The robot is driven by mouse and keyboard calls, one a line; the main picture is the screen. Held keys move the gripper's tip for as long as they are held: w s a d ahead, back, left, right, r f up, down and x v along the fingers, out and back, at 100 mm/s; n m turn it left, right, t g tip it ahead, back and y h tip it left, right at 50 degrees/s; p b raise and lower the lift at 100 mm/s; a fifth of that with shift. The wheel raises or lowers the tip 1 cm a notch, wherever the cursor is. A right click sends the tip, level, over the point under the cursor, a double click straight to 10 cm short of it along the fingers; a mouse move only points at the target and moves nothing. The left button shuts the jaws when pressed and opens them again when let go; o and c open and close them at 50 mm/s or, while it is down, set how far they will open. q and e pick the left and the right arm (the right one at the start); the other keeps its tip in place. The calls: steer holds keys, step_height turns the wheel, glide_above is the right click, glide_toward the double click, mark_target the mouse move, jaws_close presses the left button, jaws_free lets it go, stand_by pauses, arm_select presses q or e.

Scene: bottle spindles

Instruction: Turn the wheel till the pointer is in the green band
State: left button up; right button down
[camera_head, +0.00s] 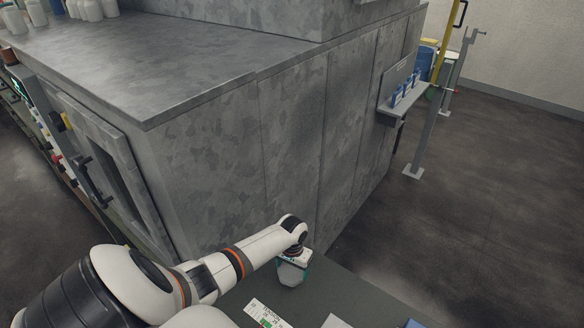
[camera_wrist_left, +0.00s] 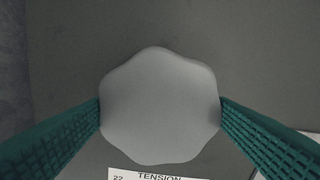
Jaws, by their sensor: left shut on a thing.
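The wheel is a grey, lobed knob (camera_wrist_left: 160,105), seen from above in the left wrist view. It also shows on the dark panel in the head view (camera_head: 291,275), partly hidden by my gripper. My left gripper (camera_head: 294,262) is shut on the wheel, with a green ridged finger (camera_wrist_left: 160,114) touching each side. A white label card (camera_head: 270,316) lies below it with a small green patch (camera_head: 265,323), cut by the frame's bottom edge. The left wrist view shows part of a label reading "TENSION" (camera_wrist_left: 158,175). I cannot make out the pointer. My right gripper is not in view.
A large grey metal cabinet (camera_head: 290,140) stands close behind the dark panel (camera_head: 350,290). A small shelf with blue items (camera_head: 405,97) sticks out from its right side. White bottles (camera_head: 85,10) stand at top left. Open floor (camera_head: 490,210) lies to the right.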

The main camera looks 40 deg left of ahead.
mark_target(291, 270)
arm_select(q)
steer(key=shift+w+a+r, duration=0.1)
stand_by(0.3)
steer(key=o, duration=1)
step_height(291, 270, up, 12)
steer(key=shift+f+b, duration=0.1)
steer(key=shift+b, duration=1.05)
